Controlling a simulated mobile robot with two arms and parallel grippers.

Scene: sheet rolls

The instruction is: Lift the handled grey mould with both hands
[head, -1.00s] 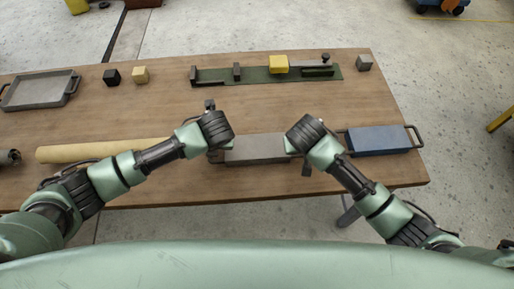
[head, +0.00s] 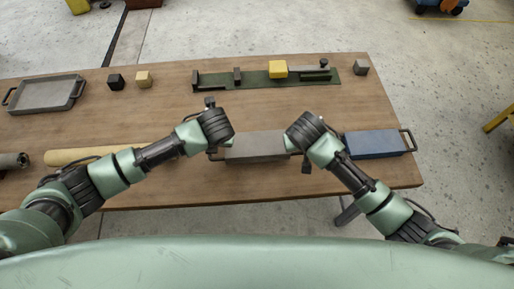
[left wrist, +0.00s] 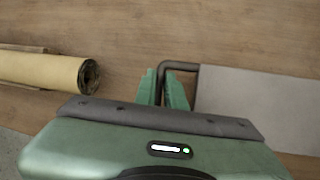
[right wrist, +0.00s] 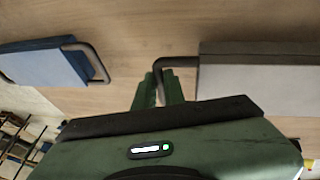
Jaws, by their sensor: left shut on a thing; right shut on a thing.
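The handled grey mould (head: 256,146) is a flat grey block, held level near the front of the wooden table. My left gripper (left wrist: 163,87) is shut on its left dark bar handle, which also shows in the head view. My right gripper (right wrist: 160,88) is shut on its right handle. Grey mould surface fills the right side of the left wrist view (left wrist: 255,108) and of the right wrist view (right wrist: 255,92). The mould appears a little above the tabletop; the exact gap cannot be told.
A blue handled mould (head: 375,143) lies close to the right of my right gripper. A pale yellow roll (head: 95,155) lies to the left. A green fixture (head: 262,80) with a yellow block (head: 278,69) and a grey tray (head: 46,94) stand farther back.

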